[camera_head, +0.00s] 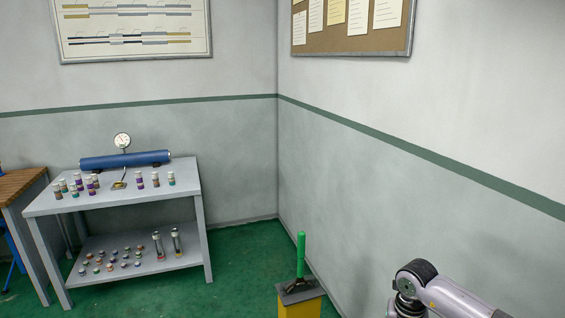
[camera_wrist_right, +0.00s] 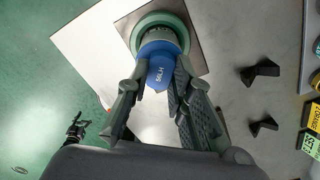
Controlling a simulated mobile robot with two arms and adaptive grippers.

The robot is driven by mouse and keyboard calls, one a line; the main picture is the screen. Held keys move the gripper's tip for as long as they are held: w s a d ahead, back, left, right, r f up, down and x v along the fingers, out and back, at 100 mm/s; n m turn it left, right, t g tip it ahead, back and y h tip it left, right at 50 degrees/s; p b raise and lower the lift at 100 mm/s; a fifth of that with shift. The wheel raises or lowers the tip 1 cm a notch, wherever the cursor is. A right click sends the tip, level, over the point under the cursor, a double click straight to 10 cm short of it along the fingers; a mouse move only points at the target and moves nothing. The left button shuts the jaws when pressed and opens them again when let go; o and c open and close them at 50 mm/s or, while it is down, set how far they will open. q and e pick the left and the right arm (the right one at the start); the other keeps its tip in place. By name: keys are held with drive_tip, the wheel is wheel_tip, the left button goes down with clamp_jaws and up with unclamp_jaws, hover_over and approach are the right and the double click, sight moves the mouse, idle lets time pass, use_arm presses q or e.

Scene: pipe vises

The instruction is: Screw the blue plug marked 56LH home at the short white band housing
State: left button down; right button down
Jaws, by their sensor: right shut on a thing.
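In the right wrist view, my right gripper (camera_wrist_right: 157,84) is shut on the blue plug (camera_wrist_right: 160,62), whose side reads 56LH. The plug's far end is against a grey collar (camera_wrist_right: 155,36) inside a pale green round ring (camera_wrist_right: 150,20) on a square brown-grey plate. How deep the plug sits in it is hidden. I cannot make out a white band on this housing. A small dark shape (camera_wrist_right: 76,128) at the left looks like my left gripper; its jaws are too small to read. Neither gripper shows in the head view.
Black wedge-shaped parts (camera_wrist_right: 262,72) stand on the grey surface right of the plug, with yellow and green labels (camera_wrist_right: 313,116) at the edge. In the head view, a grey table (camera_head: 190,183) holds a blue pipe (camera_head: 125,159) and small coloured fittings. A yellow post (camera_head: 300,305) stands nearer.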

drive_tip(key=c, duration=1.7)
unclamp_jaws()
drive_tip(key=shift+w, duration=0.1)
drive_tip(key=shift+o, duration=0.2)
drive_tip(key=shift+r+m+p, duration=0.1)
drive_tip(key=shift+m+p, duration=0.35)
drive_tip(key=shift+m, duration=0.65)
drive_tip(key=m+p, duration=0.1)
drive_tip(key=m, duration=0.3)
drive_tip(key=shift+p, duration=0.3)
drive_tip(key=m+p, duration=0.1)
drive_tip(key=m, duration=0.1)
drive_tip(key=shift+m, duration=1.1)
drive_tip(key=shift+c, duration=0.3)
